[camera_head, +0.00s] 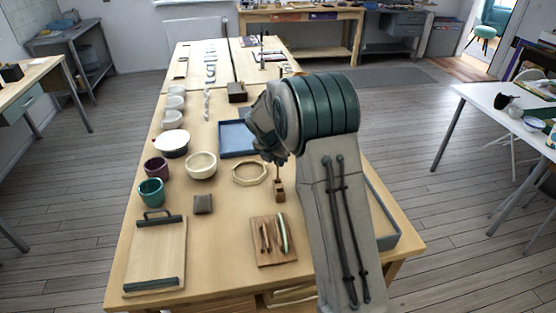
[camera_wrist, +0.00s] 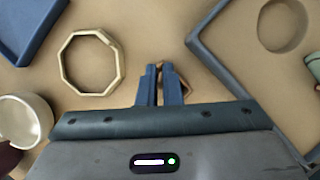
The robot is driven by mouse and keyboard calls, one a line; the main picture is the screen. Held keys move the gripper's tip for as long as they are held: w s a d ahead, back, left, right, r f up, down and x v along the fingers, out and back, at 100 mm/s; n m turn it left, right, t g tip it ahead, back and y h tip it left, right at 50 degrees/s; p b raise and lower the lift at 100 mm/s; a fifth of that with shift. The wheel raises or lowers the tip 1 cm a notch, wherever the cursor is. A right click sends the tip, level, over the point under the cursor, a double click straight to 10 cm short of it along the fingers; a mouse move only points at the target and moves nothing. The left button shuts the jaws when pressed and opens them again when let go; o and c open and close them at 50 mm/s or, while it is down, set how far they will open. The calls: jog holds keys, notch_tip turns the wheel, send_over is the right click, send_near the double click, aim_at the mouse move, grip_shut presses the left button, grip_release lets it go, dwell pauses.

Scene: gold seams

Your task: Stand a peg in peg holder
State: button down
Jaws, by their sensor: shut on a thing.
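My gripper (camera_wrist: 160,72) points down over the long wooden table, its two blue-grey fingers close together. It is shut on a thin wooden peg (camera_head: 278,172), mostly hidden by the fingers in the wrist view. The small wooden peg holder (camera_head: 279,192), a little block, stands on the table directly below the gripper. The peg looks upright, with its lower end at the top of the holder. I cannot tell whether it is inside the holder or just above it. In the wrist view the fingers hide most of the holder.
An octagonal wooden ring (camera_head: 234,177) lies left of the holder, with a blue tray (camera_head: 226,139) behind it. A cream bowl (camera_head: 201,166) stands further left. A board with tools (camera_head: 265,255) lies in front. A grey tray (camera_head: 384,216) is at the right.

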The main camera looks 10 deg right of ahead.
jog(key=shift+f+b, duration=0.9)
jog(key=shift+f, duration=1.25)
dwell(1.0)
jog(key=c, duration=1)
grip_release()
jog(key=shift+c, duration=0.2)
jog(key=shift+r, duration=0.1)
jog(key=shift+r+p, duration=2.7)
jog(key=shift+r, duration=0.25)
